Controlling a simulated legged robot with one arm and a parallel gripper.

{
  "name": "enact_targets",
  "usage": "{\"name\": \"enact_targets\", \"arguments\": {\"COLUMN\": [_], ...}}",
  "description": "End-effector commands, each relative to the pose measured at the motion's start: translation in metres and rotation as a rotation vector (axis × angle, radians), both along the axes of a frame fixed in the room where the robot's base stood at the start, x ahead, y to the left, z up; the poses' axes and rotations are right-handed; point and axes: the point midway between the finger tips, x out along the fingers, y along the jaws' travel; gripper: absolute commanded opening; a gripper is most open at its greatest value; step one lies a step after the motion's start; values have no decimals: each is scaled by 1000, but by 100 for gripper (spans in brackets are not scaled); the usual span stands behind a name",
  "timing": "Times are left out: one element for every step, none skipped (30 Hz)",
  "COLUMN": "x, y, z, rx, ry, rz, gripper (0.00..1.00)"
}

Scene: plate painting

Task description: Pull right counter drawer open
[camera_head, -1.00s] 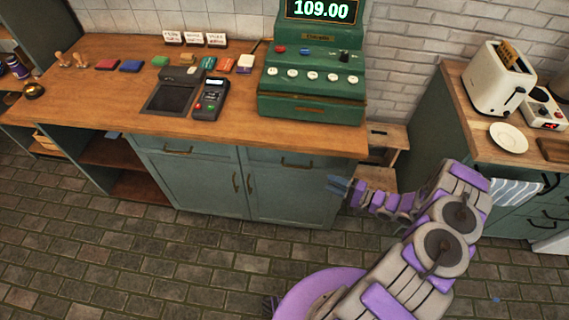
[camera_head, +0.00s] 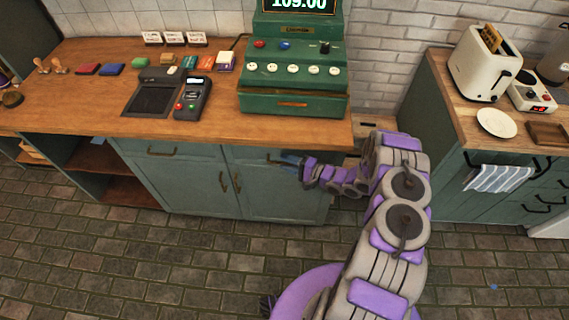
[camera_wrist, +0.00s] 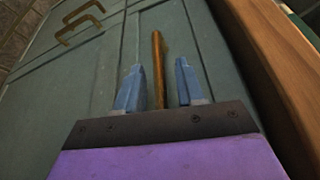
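The right counter drawer (camera_head: 240,154) is a green-grey front just under the wooden countertop, and it looks closed. Its brass handle shows in the wrist view (camera_wrist: 158,65) as a bar between the two fingers; in the head view it is mostly hidden by the fingers. My gripper (camera_head: 286,160) is at the drawer front, with blue fingers that also show in the wrist view (camera_wrist: 157,85). The fingers are apart, one on each side of the handle, with gaps to it. I cannot tell the exact depth of the fingertips against the drawer.
Two door handles (camera_head: 230,183) sit below, and a left drawer handle (camera_head: 161,152) is further left. A green cash register (camera_head: 295,95) stands on the countertop (camera_head: 60,105) above. A second counter with a toaster (camera_head: 484,62) is on the right. The brick floor (camera_head: 130,260) in front is clear.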

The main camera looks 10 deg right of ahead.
Motion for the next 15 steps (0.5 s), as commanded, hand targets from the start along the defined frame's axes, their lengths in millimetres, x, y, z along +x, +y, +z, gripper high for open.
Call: {"name": "enact_targets", "arguments": {"x": [1,2,3,3,3,3,3,3,3,3,3,3,3,3,3], "y": [4,7,10,11,12,15,16,17,18,18,18,17,16,15,14], "z": [0,0,-1,-1,-1,-1,-1,-1,-1,-1,-1,-1,0,0,0], "rx": [-2,-3,-5,-6,-7,-10,-12,-13,-15,-15,-15,-13,-13,-11,-9], "ry": [0,0,2,2,2,2,3,2,2,2,2,2,2,2,1], "rz": [2,3,2,1,2,2,3,3,3,3,3,3,3,3,3], "gripper": [38,38,38,38,38,38,38,38,38,38,38,35,32,29,26]}}
